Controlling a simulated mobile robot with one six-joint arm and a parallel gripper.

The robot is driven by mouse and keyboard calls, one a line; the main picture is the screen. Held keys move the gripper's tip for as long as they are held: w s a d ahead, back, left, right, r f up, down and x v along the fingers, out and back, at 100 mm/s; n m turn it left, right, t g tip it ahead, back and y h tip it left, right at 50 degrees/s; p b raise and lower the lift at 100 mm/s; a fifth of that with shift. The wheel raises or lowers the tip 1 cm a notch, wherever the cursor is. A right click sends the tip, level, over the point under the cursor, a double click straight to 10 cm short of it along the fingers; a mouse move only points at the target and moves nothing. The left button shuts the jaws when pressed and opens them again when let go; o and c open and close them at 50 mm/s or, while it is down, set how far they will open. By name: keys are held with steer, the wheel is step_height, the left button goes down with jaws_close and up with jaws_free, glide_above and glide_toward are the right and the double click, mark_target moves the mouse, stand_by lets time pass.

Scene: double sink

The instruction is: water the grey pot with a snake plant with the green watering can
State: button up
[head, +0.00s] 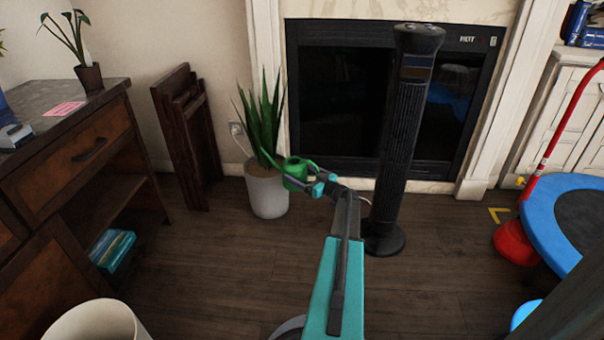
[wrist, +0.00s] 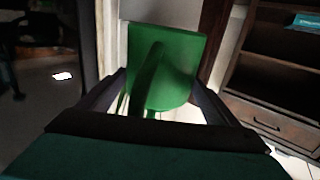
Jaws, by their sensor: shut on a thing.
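The green watering can (head: 295,172) is in my gripper (head: 310,182), held in front of the grey pot in the head view. Its spout points left, toward the plant. In the wrist view the can (wrist: 172,72) fills the space between my two fingers (wrist: 160,95). The grey pot (head: 268,196) stands on the floor by the wall. The snake plant (head: 262,120) rises from it with tall upright leaves. The can and gripper hide part of the pot's rim on its right. I cannot tell whether any water flows.
A tall black tower fan (head: 405,130) stands right of my gripper, before the dark fireplace (head: 335,90). A folded wooden chair (head: 185,135) leans left of the pot. A wooden cabinet (head: 90,150) is farther left. A blue trampoline (head: 555,215) is at right. The middle floor (head: 230,270) is clear.

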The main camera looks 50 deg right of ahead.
steer(key=shift+s, duration=0.1)
stand_by(0.4)
steer(key=shift+s+d+f+g, duration=0.1)
steer(key=shift+s+f+g, duration=0.05)
steer(key=shift+f+g, duration=0.3)
steer(key=shift+s+f+g, duration=0.15)
steer(key=shift+f+g, duration=0.2)
steer(key=shift+f, duration=0.2)
steer(key=shift+r, duration=0.15)
steer(key=shift+s+r+g, duration=0.15)
steer(key=shift+r+g, duration=0.4)
steer(key=shift+g, duration=0.05)
stand_by(0.3)
steer(key=shift+r+n+g+b, duration=0.35)
steer(key=shift+r+b, duration=0.25)
steer(key=shift+r, duration=0.3)
steer(key=shift+r+p, duration=0.2)
steer(key=shift+p, duration=0.1)
stand_by(0.8)
